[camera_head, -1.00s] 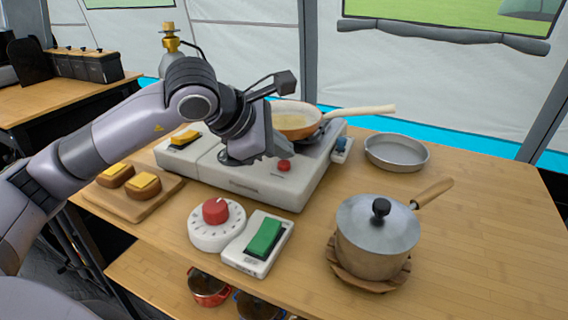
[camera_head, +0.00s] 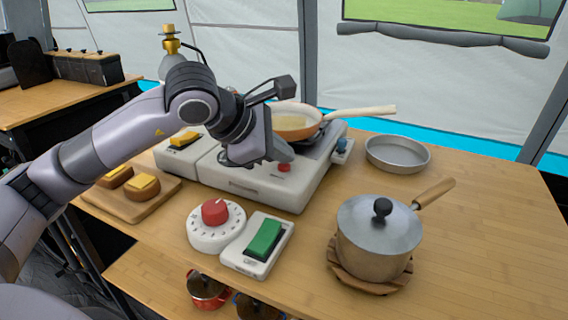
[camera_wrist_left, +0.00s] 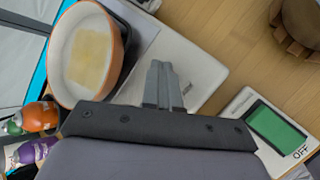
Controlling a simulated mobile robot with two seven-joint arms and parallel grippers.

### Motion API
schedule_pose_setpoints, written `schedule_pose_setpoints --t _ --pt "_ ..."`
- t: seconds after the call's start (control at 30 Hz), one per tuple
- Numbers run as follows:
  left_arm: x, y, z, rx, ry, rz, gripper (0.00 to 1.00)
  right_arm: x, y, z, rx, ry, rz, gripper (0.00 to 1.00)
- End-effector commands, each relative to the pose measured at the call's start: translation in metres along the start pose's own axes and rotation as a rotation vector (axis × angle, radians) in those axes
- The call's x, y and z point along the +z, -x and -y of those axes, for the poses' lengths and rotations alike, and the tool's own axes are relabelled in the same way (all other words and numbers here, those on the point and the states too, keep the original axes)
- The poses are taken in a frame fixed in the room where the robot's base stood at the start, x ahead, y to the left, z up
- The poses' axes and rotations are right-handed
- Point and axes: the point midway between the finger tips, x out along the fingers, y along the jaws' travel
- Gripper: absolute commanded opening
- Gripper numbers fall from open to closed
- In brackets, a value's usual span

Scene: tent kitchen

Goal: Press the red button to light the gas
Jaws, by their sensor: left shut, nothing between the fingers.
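The red button (camera_head: 284,168) is a small red disc on the front panel of the white gas stove (camera_head: 240,180) in the head view. My left gripper (camera_head: 287,152) is shut and empty, just above and behind the button in the picture. I cannot tell whether its tips touch the stove. In the left wrist view its closed fingers (camera_wrist_left: 160,85) lie over the white stove body (camera_wrist_left: 200,78), and the button does not show there. My right gripper is not in view.
A pan (camera_head: 296,122) sits on the burner, its handle reaching right. A white dial with a red knob (camera_head: 214,211) and a green switch (camera_head: 264,240) stand in front. A lidded pot (camera_head: 376,240) and an empty grey pan (camera_head: 397,153) are at right. Bread (camera_head: 143,187) lies at left.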

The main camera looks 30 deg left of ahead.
Motion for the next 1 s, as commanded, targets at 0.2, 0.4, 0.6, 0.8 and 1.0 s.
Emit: schedule_pose_setpoints --t 0.2,0.4,0.6,0.8,1.0 --pt "-0.002 -0.003 0.002 -0.002 0.000 -0.002 0.00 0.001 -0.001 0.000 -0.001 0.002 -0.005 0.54" --pt "-0.003 -0.003 0.003 -0.002 0.000 -0.002 0.00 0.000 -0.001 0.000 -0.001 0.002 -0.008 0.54" --pt "-0.003 -0.003 0.003 -0.003 0.000 -0.003 0.00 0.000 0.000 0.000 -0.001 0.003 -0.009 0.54" --pt "0.002 0.002 -0.002 -0.002 0.000 -0.002 0.00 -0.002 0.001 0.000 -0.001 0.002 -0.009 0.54" --pt "0.008 0.009 -0.007 -0.002 0.000 -0.001 0.00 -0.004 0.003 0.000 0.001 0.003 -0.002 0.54"
